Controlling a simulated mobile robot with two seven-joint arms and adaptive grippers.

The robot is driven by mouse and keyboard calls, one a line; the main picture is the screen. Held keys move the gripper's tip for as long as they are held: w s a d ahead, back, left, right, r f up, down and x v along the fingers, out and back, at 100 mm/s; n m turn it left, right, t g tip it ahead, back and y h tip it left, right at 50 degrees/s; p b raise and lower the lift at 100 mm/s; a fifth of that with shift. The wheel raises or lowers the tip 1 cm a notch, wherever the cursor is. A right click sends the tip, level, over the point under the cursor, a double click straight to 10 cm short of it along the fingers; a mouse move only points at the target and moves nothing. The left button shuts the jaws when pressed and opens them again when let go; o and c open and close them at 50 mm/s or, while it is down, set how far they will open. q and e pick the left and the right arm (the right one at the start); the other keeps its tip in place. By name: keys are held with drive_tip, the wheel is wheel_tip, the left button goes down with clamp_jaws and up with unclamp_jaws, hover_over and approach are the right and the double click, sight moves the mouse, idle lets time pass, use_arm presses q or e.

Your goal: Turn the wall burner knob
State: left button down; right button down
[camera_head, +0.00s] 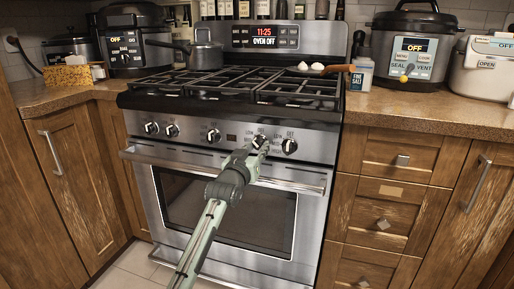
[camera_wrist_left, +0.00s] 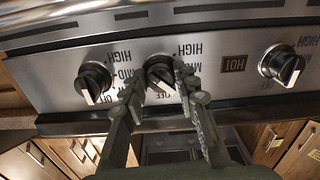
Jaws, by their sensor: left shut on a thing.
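The stove's front panel carries a row of black and silver burner knobs. My left gripper (camera_head: 257,146) reaches up to the panel in the head view and is shut on the second knob from the right (camera_head: 259,139). In the left wrist view, which is upside down, the fingers of this gripper (camera_wrist_left: 165,98) stand on either side of this knob (camera_wrist_left: 160,72). Its white mark slants, and the fingers hide parts of the printing around it. The rightmost knob (camera_head: 289,146) is free; it shows at left in the wrist view (camera_wrist_left: 95,82). My right gripper is not in view.
The oven handle (camera_head: 215,168) runs just below the knobs, with my arm passing in front of it.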

use_arm(q)
drive_tip(key=c, duration=1.2)
unclamp_jaws()
drive_tip(key=shift+o, duration=0.2)
drive_tip(key=v, duration=1.2)
drive_tip(key=s+a+f+g+y+p, duration=0.1)
drive_tip(key=s+a+f+g+y, duration=0.15)
drive_tip(key=s+a+f, duration=0.6)
drive_tip(key=s+a+f+g+y+p, duration=0.15)
drive_tip(key=s+f+g, duration=0.25)
drive_tip(key=f, duration=1)
drive_tip(key=s+a+f+g+y, duration=0.1)
drive_tip(key=s+a+f+g, duration=0.3)
drive_tip(key=s, duration=0.8)
drive_tip(key=s+a+f+g+y, duration=0.2)
drive_tip(key=s+a+f+g, duration=0.1)
drive_tip(key=s+a+f, duration=0.6)
drive_tip(key=s, duration=0.4)
drive_tip(key=shift+s+f+n+g+p, duration=0.15)
drive_tip(key=shift+s+n+g+p, duration=0.05)
drive_tip(key=shift+n+g+p, duration=0.15)
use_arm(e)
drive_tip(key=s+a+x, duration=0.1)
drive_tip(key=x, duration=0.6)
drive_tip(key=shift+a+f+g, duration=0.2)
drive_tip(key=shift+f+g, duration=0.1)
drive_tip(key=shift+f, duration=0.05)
